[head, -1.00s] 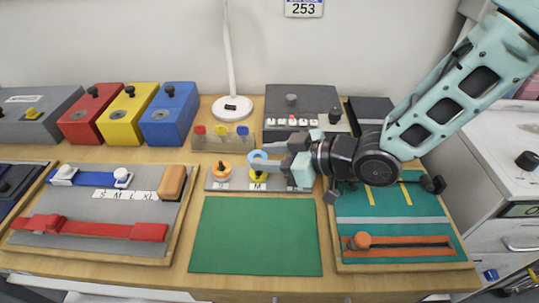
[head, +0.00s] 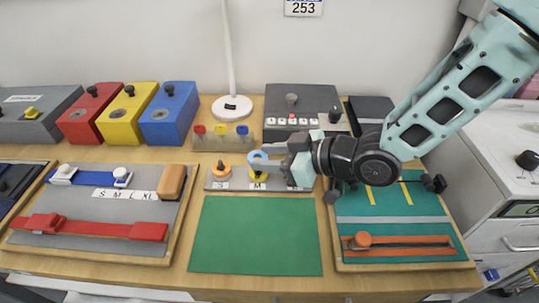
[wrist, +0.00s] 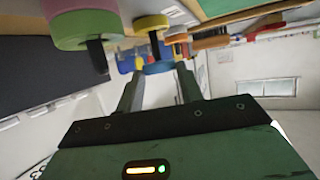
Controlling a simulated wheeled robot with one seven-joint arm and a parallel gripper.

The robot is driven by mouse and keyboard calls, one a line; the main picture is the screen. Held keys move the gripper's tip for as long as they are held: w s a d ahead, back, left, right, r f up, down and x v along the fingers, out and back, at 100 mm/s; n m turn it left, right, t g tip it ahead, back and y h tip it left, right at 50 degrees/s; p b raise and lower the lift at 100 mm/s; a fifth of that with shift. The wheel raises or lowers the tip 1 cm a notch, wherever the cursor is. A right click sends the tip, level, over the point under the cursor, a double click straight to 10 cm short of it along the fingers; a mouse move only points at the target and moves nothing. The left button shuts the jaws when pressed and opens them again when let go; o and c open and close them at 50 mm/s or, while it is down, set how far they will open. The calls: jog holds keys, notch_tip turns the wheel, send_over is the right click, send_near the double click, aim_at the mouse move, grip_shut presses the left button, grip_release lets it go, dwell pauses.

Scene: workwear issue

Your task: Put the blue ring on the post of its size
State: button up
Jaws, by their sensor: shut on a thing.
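My gripper (head: 270,161) is shut on the blue ring (head: 258,156), holding it at the fingertips above the middle post of the grey post board (head: 240,186). The wrist view also shows the blue ring (wrist: 160,67) between the fingers. A yellow ring (head: 258,177) sits low on the middle post, behind the label M. An orange ring (head: 221,173) sits on the left post by the label S. In the wrist view, a dark post rises from the yellow ring (wrist: 150,23) towards the blue ring; whether it enters the hole is unclear. My gripper hides the board's right part in the head view.
In the wrist view, a pink and green ring stack (wrist: 82,25) surrounds another dark post close by. A green mat (head: 255,235) lies clear in front of the board. Behind stand a small block with coloured knobs (head: 222,139) and a grey box (head: 300,100).

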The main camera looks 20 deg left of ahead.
jog(key=shift+f+b, duration=0.45)
jog(key=shift+f, duration=0.15)
dwell(0.4)
jog(key=o, duration=1.4)
jog(key=shift+r, duration=0.1)
notch_tip(320, 180, up, 7)
jog(key=p, duration=0.5)
